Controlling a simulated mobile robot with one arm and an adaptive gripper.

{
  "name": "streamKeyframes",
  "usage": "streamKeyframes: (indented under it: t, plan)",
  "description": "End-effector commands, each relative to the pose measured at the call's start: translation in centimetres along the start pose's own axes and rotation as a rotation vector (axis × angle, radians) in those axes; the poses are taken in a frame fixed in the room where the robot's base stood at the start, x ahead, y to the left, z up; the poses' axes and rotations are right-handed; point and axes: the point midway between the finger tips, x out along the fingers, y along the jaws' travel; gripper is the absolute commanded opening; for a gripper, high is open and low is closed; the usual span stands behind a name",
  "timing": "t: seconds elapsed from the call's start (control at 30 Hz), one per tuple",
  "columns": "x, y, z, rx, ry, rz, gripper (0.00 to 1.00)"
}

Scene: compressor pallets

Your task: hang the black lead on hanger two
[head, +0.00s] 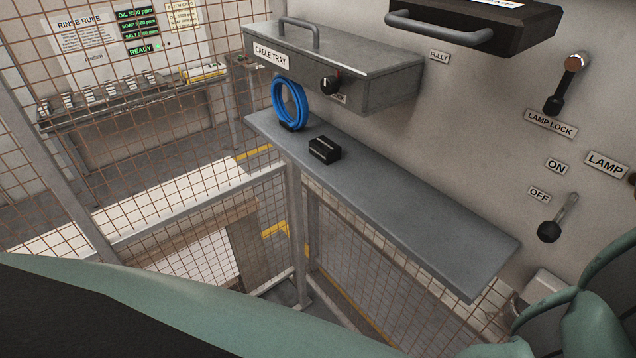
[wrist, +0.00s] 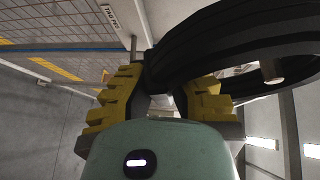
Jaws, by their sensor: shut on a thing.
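My gripper (wrist: 165,86) shows in the wrist view, its yellow ridged fingers shut on the black lead (wrist: 235,42). The lead is a thick black coil that rises from between the fingers and spreads to the upper right. A short round peg end (wrist: 272,73) shows in the opening of the coil. I cannot tell whether it touches the lead or which hanger it belongs to. No label for hanger two is readable. The head view shows neither the gripper nor the black lead.
A grey shelf (head: 420,218) carries a blue coil (head: 276,103) and a small black block (head: 324,149). The cable tray (head: 385,88) is above it. Lever switches (head: 548,231) are on the right wall. Mesh fencing (head: 150,185) stands left. A TAG PEG label (wrist: 111,17) shows in the wrist view.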

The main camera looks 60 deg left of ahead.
Motion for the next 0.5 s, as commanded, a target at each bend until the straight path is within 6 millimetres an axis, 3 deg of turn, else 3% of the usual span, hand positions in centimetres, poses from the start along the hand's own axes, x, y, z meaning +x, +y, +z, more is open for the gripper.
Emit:
streamKeyframes:
  t: [0.5]
  plan:
    - [2.3,0.1,1.6,0.002,-0.005,-0.006,0.0]
